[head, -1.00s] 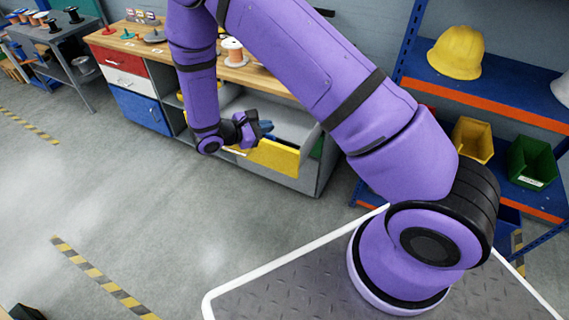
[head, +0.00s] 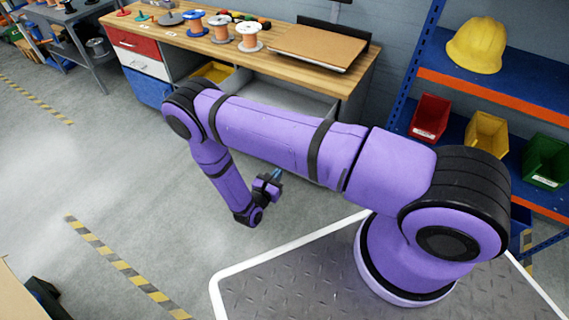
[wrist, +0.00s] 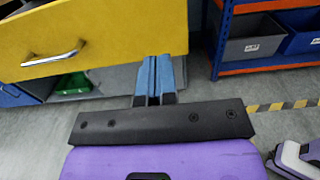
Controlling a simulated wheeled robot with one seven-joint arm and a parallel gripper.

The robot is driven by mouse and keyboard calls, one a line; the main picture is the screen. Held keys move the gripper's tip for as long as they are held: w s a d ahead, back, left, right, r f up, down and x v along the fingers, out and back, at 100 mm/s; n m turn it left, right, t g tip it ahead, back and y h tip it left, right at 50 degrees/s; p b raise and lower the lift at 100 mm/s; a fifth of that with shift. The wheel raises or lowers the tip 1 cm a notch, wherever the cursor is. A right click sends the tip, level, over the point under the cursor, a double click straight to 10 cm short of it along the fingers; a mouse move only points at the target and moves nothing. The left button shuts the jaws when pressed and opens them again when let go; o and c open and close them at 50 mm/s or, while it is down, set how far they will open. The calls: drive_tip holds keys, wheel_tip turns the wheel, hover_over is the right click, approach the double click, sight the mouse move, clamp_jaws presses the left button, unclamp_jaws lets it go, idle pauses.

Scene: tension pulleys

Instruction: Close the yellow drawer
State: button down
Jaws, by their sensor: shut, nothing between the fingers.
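The yellow drawer (wrist: 110,38) shows its front and a silver handle (wrist: 55,56) at the upper left of the wrist view. In the head view its front is hidden behind my arm, and the grey inside (head: 290,97) shows below the worktop, so it stands open. My gripper (head: 276,174) is shut and empty, low in front of the workbench. In the wrist view its blue fingers (wrist: 153,66) are together, overlapping the lower right of the drawer front. I cannot tell whether they touch it.
The workbench (head: 205,45) carries spools and a brown board. Red, white and blue drawers (head: 148,87) are at its left end. A blue shelf unit with orange edges (head: 480,83) stands at the right with bins and a yellow helmet.

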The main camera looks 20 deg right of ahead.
drive_tip(key=x, duration=1.3)
